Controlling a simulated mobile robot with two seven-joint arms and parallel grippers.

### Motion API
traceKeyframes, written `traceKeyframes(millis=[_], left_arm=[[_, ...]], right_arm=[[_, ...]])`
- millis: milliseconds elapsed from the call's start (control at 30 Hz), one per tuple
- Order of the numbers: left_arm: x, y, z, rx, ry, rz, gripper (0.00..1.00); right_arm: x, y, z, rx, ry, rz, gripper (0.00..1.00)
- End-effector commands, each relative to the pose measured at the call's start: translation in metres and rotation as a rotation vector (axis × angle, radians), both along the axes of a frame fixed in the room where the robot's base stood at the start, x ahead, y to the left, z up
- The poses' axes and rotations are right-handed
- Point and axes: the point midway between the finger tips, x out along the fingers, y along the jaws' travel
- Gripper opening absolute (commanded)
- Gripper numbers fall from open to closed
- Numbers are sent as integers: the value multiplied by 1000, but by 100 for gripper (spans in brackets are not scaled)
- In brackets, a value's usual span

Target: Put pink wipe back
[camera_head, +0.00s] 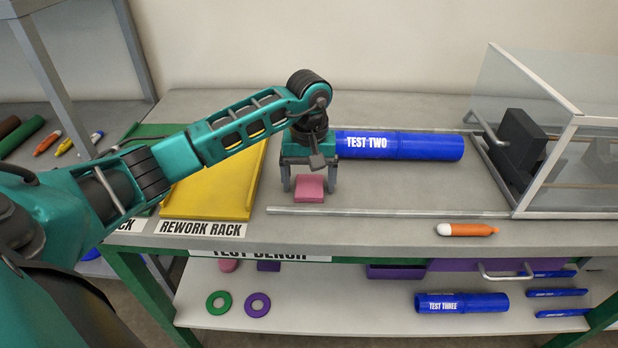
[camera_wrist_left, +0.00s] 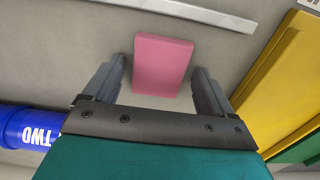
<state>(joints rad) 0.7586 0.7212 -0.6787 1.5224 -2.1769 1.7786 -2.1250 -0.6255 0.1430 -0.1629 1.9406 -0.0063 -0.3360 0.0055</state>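The pink wipe (camera_head: 309,189) is a small flat pink block on the grey bench top, near the front rail. It also shows in the left wrist view (camera_wrist_left: 162,66), between and slightly beyond the fingertips. My left gripper (camera_head: 304,187) is open over the wipe, pointing down, with one finger to each side. In the left wrist view the open fingers (camera_wrist_left: 160,80) show gaps on both sides of the wipe, so it is not gripped. My right gripper is not in view.
A blue TEST TWO pipe (camera_head: 420,146) lies just behind and right of the gripper. The yellow rework rack (camera_head: 215,190) is at left, a clear-walled enclosure (camera_head: 570,150) at right. An orange marker (camera_head: 467,230) lies at the front edge. A lower shelf (camera_head: 350,318) holds rings and a TEST THREE pipe.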

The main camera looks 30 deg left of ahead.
Motion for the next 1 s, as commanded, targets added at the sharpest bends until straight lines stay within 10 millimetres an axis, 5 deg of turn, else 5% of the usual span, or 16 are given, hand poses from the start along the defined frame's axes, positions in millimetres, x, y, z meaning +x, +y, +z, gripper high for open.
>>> traceKeyframes(millis=[367,800,1000], left_arm=[[0,0,7,-2,-1,0,88],[1,0,94,1,-3,-2,88],[1,0,118,-1,-1,-1,88]], right_arm=[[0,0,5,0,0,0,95],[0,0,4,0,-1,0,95],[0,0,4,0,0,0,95]])
